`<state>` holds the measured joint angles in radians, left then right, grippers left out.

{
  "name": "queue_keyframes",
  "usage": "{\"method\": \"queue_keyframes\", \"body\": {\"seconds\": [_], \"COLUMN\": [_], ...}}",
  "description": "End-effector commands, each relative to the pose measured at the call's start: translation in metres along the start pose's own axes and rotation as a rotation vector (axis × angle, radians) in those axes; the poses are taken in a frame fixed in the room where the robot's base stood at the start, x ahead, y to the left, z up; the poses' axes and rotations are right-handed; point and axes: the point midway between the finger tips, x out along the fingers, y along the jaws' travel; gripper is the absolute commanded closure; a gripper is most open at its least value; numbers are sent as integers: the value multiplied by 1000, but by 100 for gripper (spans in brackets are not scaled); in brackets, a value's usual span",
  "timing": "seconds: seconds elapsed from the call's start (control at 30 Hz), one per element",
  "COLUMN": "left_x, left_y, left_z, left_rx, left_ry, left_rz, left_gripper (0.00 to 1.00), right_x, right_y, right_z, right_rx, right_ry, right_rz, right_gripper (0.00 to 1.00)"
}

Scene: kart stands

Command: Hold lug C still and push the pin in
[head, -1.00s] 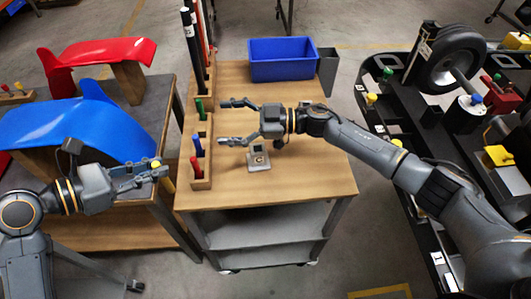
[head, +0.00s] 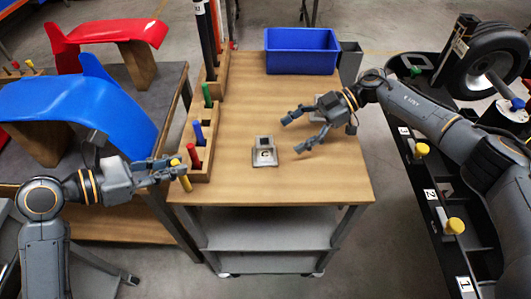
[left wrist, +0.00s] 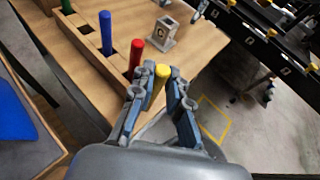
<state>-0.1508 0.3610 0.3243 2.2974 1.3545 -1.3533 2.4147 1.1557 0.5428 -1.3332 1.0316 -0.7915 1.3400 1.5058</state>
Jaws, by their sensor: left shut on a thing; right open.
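Lug C (head: 264,152), a small grey metal block on a flat base marked "C", stands upright on the wooden table top. It also shows in the left wrist view (left wrist: 162,32). My left gripper (head: 180,163) is shut on a yellow pin (head: 185,181), held beside the table's left edge. The pin stands up between the fingers in the left wrist view (left wrist: 161,74). My right gripper (head: 293,135) is open and empty, just to the right of lug C and apart from it.
A wooden rack on the table's left side holds a red pin (head: 194,156), a blue pin (head: 198,132) and a green pin (head: 207,95). A blue bin (head: 301,52) stands at the back. The table's front right is clear.

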Motion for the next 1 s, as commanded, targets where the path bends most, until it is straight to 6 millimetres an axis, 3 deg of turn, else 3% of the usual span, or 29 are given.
{"method": "queue_keyframes", "body": {"seconds": [0.23, 0.5, 0.97, 1.0], "left_x": [3, -1, -1, -1], "left_y": [0, 0, 0, 0], "left_z": [-7, 2, 3, 3], "left_rx": [0, 0, 0, 0], "left_ry": [-1, -1, -1, -1], "left_rz": [0, 0, 0, 0], "left_gripper": [100, 100, 100, 100], "right_x": [39, 68, 78, 78], "right_y": [-1, 0, 0, 0], "right_z": [0, -1, 0, 0], "right_rx": [-2, -1, -1, -1], "right_ry": [2, 2, 1, 1], "right_rz": [-3, -1, 0, 0], "right_gripper": [20, 20, 20, 26]}}
